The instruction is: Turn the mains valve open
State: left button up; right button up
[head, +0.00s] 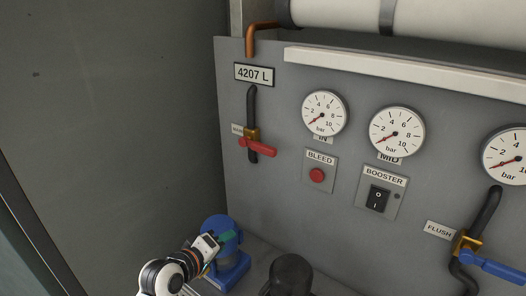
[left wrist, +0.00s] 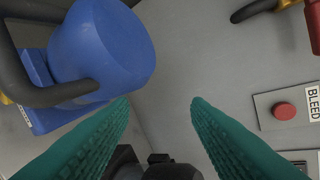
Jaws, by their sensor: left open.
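The mains valve has a brass body and a red lever (head: 262,147) on a black hose, on the left of the grey panel below the 4207 L plate. The lever lies across the hose, tilted slightly down to the right. The small label beside the valve is partly hidden. In the left wrist view, part of the red lever (left wrist: 314,27) shows at the top right edge. My left gripper (head: 226,238) is low in the head view, well below the valve, in front of a blue pump-like body. Its teal fingers (left wrist: 160,103) are apart with nothing between them. My right gripper is out of view.
The blue body (left wrist: 105,45) is close to my left gripper. A dark rounded shape (head: 291,274) stands to the right. The panel carries the BLEED button (head: 317,175), the BOOSTER switch (head: 377,197), gauges and a blue-levered FLUSH valve (head: 492,267). Panel face below the red lever is bare.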

aim_at(261, 150)
pick_arm(q)
jog(key=w+d+r+n+t+h, duration=0.2)
jog(key=w+r, duration=0.1)
jog(key=r, duration=0.6)
jog(key=w+d+r+n+t+h, duration=0.1)
jog(key=w+r+n+h, duration=0.15)
jog(key=r, duration=0.65)
jog(key=shift+m+y, duration=0.25)
jog(key=shift+m, duration=0.2)
jog(key=p+x, duration=0.1)
jog(key=x, duration=1)
jog(key=shift+r+p, duration=0.1)
jog(key=shift+p, duration=0.2)
jog(key=shift+w+d, duration=0.45)
jog(key=shift+w, duration=0.1)
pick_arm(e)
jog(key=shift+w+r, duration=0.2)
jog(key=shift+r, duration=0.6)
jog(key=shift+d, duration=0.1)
pick_arm(q)
grip_shut()
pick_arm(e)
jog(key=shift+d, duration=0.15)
